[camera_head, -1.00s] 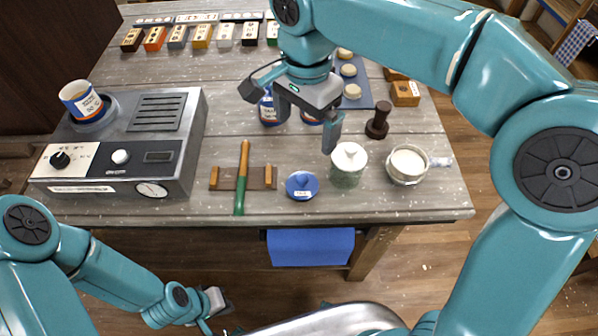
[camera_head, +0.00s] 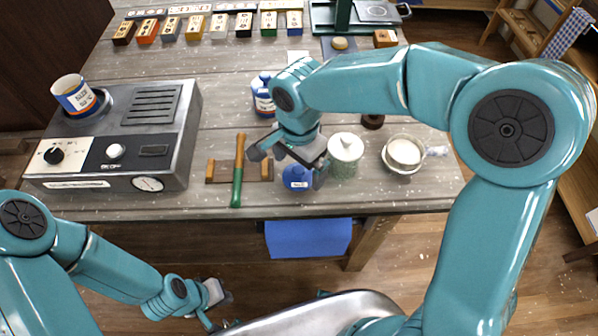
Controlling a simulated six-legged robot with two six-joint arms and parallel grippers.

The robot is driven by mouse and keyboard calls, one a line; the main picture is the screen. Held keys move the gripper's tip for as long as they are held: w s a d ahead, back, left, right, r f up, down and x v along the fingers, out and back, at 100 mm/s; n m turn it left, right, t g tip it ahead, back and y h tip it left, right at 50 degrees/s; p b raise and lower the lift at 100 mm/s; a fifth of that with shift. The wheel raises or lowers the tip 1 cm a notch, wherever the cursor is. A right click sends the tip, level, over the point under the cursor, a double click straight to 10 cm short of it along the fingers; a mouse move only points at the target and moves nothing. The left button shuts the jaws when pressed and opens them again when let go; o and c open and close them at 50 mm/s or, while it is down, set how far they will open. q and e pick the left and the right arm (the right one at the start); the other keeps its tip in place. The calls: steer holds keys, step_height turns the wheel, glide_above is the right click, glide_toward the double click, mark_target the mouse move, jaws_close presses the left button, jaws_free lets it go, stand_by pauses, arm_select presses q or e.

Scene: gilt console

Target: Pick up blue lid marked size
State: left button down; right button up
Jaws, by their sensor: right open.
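The blue lid (camera_head: 296,178) lies on the table near its front edge, with a small white label on its front side. My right gripper (camera_head: 298,172) is open and hangs low over the lid, its fingers to either side and partly covering the lid's top. I cannot tell whether the fingers touch it. My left gripper (camera_head: 212,305) is low at the bottom left, off the table and away from the lid. Its jaws are too small to read.
A white-lidded jar (camera_head: 344,158) stands close right of the lid, with a cup of white contents (camera_head: 403,153) beyond. Left are a green-handled tool (camera_head: 238,175) on a wooden rest and a grey appliance (camera_head: 125,140). A blue-labelled jar (camera_head: 263,100) stands behind.

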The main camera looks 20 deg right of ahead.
steer(key=shift+f, duration=0.8)
steer(key=c, duration=1.1)
steer(key=shift+o, duration=0.2)
steer(key=shift+r, duration=0.1)
